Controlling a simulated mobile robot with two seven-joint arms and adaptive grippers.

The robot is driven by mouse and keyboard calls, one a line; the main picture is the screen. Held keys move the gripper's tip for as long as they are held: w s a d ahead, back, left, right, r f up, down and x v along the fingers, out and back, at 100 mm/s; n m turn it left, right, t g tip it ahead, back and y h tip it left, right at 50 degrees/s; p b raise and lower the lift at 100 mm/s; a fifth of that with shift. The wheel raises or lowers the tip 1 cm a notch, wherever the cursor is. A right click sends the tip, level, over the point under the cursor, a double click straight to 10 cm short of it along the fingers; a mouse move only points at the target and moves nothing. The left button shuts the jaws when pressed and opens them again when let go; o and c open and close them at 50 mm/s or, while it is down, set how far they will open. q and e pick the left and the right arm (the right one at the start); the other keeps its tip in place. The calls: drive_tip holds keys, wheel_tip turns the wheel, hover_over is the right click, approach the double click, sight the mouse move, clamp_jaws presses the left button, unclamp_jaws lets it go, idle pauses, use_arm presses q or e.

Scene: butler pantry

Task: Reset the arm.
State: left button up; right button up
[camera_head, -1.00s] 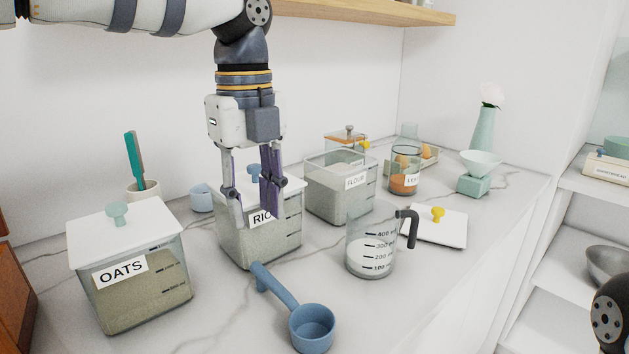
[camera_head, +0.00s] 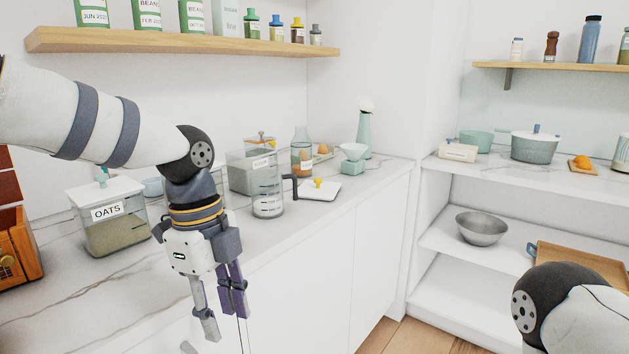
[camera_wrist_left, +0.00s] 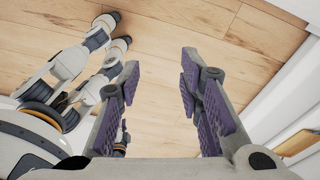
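My left gripper (camera_head: 224,318) hangs pointing down in front of the white counter (camera_head: 95,290), clear of the jars. In the left wrist view its two purple-padded fingers (camera_wrist_left: 160,75) are spread apart with nothing between them, above the wood floor (camera_wrist_left: 165,35). My left arm comes in from the left, bent at a dark elbow. Of my right arm, only a dark joint and white link show at the lower right of the head view; its gripper is not seen.
On the counter stand the OATS jar (camera_head: 118,232), a measuring jug (camera_head: 268,200), the flour container (camera_head: 240,174), a white lid (camera_head: 320,190) and a mint scale (camera_head: 353,160). Shelves at right hold a metal bowl (camera_head: 481,229) and a pot (camera_head: 535,147). An upper shelf (camera_head: 190,40) runs along the wall.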

use_arm(q)
drive_tip(key=s+f+n+g+h, duration=0.1)
drive_tip(key=s+f+n, duration=0.4)
drive_tip(key=f, duration=0.6)
drive_tip(key=s+f+n+g+h, duration=0.1)
drive_tip(key=s+f+n, duration=0.4)
drive_tip(key=f, duration=0.6)
drive_tip(key=s+a+f+n+y, duration=0.1)
drive_tip(key=s+a+f+n, duration=0.2)
drive_tip(key=s, duration=0.4)
drive_tip(key=s+a+f+n+y, duration=0.1)
drive_tip(key=s+a+f+n, duration=0.2)
drive_tip(key=s+n, duration=0.2)
drive_tip(key=s+a+f+n+y, duration=0.1)
drive_tip(key=s+a+f+n, duration=0.2)
drive_tip(key=s, duration=0.8)
drive_tip(key=shift+a+n+t, duration=0.4)
drive_tip(key=shift+a+n, duration=0.2)
drive_tip(key=shift+n, duration=0.4)
